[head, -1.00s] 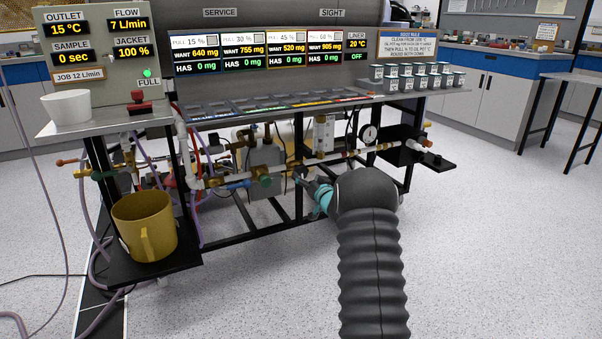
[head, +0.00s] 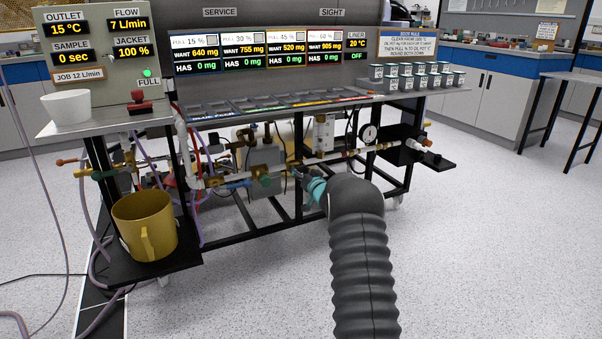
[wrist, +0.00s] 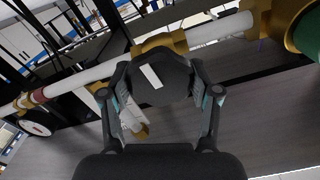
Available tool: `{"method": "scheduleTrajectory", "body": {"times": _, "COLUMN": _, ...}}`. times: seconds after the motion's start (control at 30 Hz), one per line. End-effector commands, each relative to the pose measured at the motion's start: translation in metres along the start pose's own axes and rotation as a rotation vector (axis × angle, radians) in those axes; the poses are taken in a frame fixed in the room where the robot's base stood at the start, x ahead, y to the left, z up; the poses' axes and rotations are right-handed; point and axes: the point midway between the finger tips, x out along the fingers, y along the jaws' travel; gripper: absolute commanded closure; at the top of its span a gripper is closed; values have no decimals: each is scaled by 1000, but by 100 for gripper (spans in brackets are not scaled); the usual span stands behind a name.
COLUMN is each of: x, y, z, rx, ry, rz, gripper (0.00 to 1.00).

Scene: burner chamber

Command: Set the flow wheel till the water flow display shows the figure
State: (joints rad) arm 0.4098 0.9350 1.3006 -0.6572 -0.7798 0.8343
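The flow display (head: 128,24) on the left panel reads 7 L/min, and the job label (head: 80,75) below reads JOB 12 L/min. In the wrist view a black wheel (wrist: 160,77) with a white mark sits on a brass fitting (wrist: 160,43) on the pipe. The mark is tilted. My gripper (wrist: 160,70) is open, with one finger on each side of this wheel. Whether the fingertips touch it is not clear. In the head view my gripper (head: 308,181) is at the front pipe run, and it hides the wheel there.
A pressure gauge (head: 369,132) is to the right. A mustard jug (head: 145,225) stands on the low left shelf.

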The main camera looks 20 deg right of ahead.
Motion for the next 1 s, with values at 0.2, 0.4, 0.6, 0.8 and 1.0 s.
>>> {"method": "scheduleTrajectory", "body": {"times": 0.2, "x": 0, "y": 0, "z": 0, "rx": -3, "ry": 1, "rz": 0, "gripper": 73}}
{"method": "scheduleTrajectory", "body": {"times": 0.4, "x": 0, "y": 0, "z": 1, "rx": -47, "ry": 2, "rz": 0, "gripper": 73}}
{"method": "scheduleTrajectory", "body": {"times": 0.6, "x": 0, "y": 1, "z": 3, "rx": -162, "ry": 3, "rz": -1, "gripper": 73}}
{"method": "scheduleTrajectory", "body": {"times": 0.8, "x": 0, "y": 1, "z": 4, "rx": -337, "ry": 4, "rz": -1, "gripper": 73}}
{"method": "scheduleTrajectory", "body": {"times": 1.0, "x": 0, "y": 0, "z": 4, "rx": -525, "ry": 3, "rz": -1, "gripper": 73}}
